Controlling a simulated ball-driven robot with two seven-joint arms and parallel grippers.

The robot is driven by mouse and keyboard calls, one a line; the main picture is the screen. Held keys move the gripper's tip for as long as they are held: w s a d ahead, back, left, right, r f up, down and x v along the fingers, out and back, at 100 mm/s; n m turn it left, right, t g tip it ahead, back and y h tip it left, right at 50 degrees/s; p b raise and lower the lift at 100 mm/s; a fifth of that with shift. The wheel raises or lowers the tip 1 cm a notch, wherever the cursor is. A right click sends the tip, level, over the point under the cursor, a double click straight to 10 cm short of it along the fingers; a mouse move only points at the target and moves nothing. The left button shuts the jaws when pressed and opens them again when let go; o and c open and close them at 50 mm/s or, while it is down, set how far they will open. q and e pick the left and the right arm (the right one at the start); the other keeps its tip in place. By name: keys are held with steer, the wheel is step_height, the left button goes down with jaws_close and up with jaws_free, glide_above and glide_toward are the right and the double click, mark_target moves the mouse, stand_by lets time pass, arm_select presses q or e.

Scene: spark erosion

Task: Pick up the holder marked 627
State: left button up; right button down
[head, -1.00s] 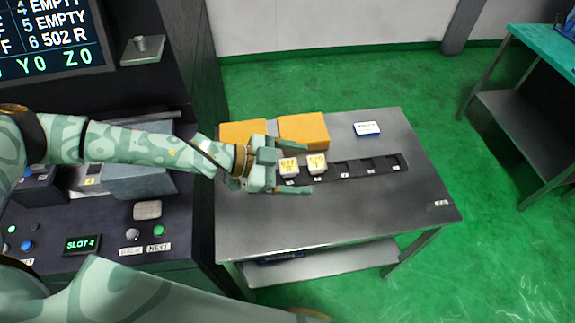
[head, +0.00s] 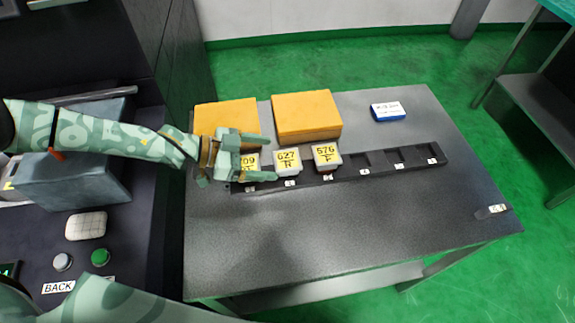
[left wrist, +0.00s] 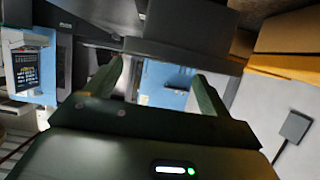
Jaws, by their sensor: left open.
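The holder marked 627 (head: 287,161) is a white block with a yellow label, seated in a slot of the black rack (head: 375,166) on the grey table. The holder marked 576 (head: 326,156) sits in the slot to its right. A holder ending in 09 (head: 250,161) is to its left, partly hidden by my gripper. My left gripper (head: 270,159) is open, its fingers pointing right on either side of the 09 holder in the picture, with the tips close to the 627 holder. I cannot tell its height above the rack. The left wrist view shows the open fingers (left wrist: 162,80) with nothing between them.
Two orange boxes (head: 306,115) stand behind the rack. A blue and white box (head: 388,111) lies at the back right. The rack's right-hand slots look empty. The front of the table (head: 330,230) is clear. A control panel with buttons (head: 100,257) is at the left.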

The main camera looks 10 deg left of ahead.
mark_target(285, 160)
arm_select(q)
steer(key=x, duration=0.2)
steer(key=b+x, duration=0.1)
steer(key=x, duration=0.1)
steer(key=shift+w+f, duration=0.15)
steer(key=shift+f, duration=0.25)
steer(key=shift+w+d+b, duration=0.1)
steer(key=shift+d+b, duration=0.2)
steer(key=shift+d, duration=0.05)
steer(key=c, duration=1.3)
steer(key=shift+r, duration=0.2)
